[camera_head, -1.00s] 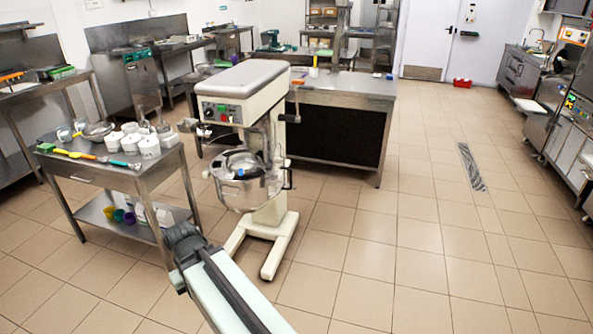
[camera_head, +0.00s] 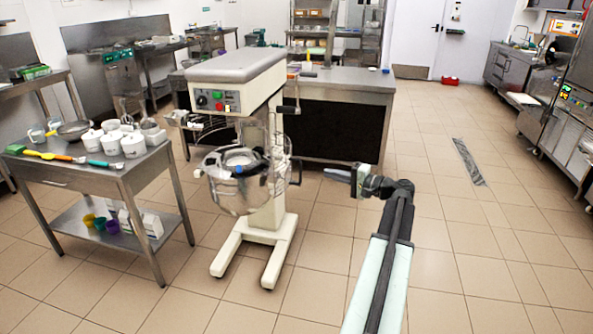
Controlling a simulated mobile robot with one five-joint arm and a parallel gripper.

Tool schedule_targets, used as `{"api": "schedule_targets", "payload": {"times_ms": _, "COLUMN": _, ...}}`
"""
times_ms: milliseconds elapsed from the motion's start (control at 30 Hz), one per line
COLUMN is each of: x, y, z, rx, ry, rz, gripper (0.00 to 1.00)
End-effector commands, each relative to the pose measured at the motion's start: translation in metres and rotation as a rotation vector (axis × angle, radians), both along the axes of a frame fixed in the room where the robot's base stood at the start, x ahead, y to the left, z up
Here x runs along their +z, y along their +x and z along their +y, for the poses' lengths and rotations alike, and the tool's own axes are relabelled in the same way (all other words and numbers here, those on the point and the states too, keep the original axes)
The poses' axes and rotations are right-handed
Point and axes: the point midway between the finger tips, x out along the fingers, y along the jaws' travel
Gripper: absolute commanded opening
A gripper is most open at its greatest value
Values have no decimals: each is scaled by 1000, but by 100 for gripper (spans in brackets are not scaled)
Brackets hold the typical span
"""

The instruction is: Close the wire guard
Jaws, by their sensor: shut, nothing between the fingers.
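A planetary mixer (camera_head: 229,95) with a grey top and cream body stands left of centre. Its steel bowl (camera_head: 236,192) hangs at the front of the column. Thin wires of the wire guard (camera_head: 297,169) show at the right side of the bowl, and others appear around its rim. They are too fine here to tell exactly how the guard is turned. My gripper (camera_head: 334,175) is to the right of the bowl in the picture, its fingers pointing left toward it. It is shut and empty, with a visible gap between it and the guard.
A steel table (camera_head: 60,176) with white pots, a pan and utensils stands left of the mixer. A steel counter (camera_head: 345,82) is behind it. The mixer's feet (camera_head: 277,264) spread forward on the floor.

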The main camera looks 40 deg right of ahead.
Motion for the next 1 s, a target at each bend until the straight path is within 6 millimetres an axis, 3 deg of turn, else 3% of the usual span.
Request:
{"api": "schedule_targets", "payload": {"times_ms": 33, "x": 2, "y": -15, "z": -18, "rx": -34, "ry": 11, "rz": -30, "gripper": 0}}
{"api": "schedule_targets", "payload": {"times_ms": 100, "x": 9, "y": -27, "z": -31, "rx": -60, "ry": 21, "rz": -61, "gripper": 0}}
{"api": "schedule_targets", "payload": {"times_ms": 267, "x": 13, "y": -28, "z": -33, "rx": -64, "ry": 24, "rz": -72, "gripper": 0}}
{"api": "schedule_targets", "payload": {"times_ms": 467, "x": 13, "y": 1, "z": -25, "rx": -53, "ry": 25, "rz": -71, "gripper": 0}}
{"api": "schedule_targets", "payload": {"times_ms": 833, "x": 12, "y": 84, "z": -11, "rx": -46, "ry": 24, "rz": -70, "gripper": 0}}
{"api": "schedule_targets", "payload": {"times_ms": 900, "x": 12, "y": 81, "z": 7, "rx": -47, "ry": 24, "rz": -70, "gripper": 0}}
{"api": "schedule_targets", "payload": {"times_ms": 1000, "x": 12, "y": 82, "z": 20, "rx": -47, "ry": 24, "rz": -70, "gripper": 0}}
